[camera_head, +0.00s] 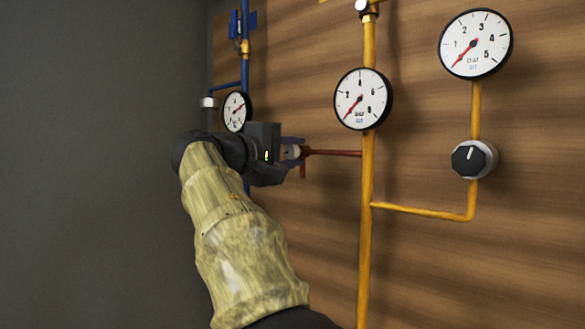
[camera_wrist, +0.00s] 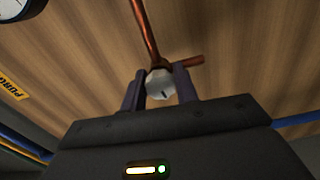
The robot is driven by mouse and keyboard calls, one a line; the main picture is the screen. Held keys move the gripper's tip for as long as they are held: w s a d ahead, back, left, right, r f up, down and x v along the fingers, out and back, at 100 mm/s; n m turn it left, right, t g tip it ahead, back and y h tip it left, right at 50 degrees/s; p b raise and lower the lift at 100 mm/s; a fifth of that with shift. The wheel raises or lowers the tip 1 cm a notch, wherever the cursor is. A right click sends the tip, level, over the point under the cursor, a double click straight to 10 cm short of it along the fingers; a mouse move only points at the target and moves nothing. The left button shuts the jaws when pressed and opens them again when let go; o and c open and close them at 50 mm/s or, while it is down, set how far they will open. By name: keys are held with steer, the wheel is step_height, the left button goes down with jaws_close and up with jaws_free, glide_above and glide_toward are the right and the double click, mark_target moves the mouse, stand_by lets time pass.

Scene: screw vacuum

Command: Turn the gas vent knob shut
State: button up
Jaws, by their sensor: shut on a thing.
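The knob in my grip is the pale, rounded gas vent knob (camera_wrist: 160,84) with a short dark mark on its face, on the copper-red pipe (camera_wrist: 146,30). It sits between the two dark fingers of my gripper (camera_wrist: 159,79) in the wrist view. In the head view my gripper (camera_head: 296,152) reaches right from the arm to the left end of the copper-red pipe (camera_head: 335,153). The fingers are shut on the knob and largely hide it there. A short red-brown stub (camera_wrist: 190,61) sticks out beside the knob in the wrist view.
A yellow pipe (camera_head: 367,230) runs up the wooden wall with a gauge (camera_head: 363,99). A second gauge (camera_head: 475,44) and a dark-faced knob (camera_head: 474,159) are at right. A blue pipe (camera_head: 245,70) with a small gauge (camera_head: 237,111) stands behind my wrist.

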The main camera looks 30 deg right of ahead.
steer(key=shift+f+m+b, duration=0.15)
steer(key=shift+m+b, duration=0.5)
steer(key=shift+m, duration=0.45)
steer(key=shift+w, duration=0.1)
steer(key=o, duration=1)
steer(key=shift+a, duration=0.1)
steer(key=b+v, duration=0.2)
steer(key=v, duration=1.5)
steer(key=shift+a, duration=0.1)
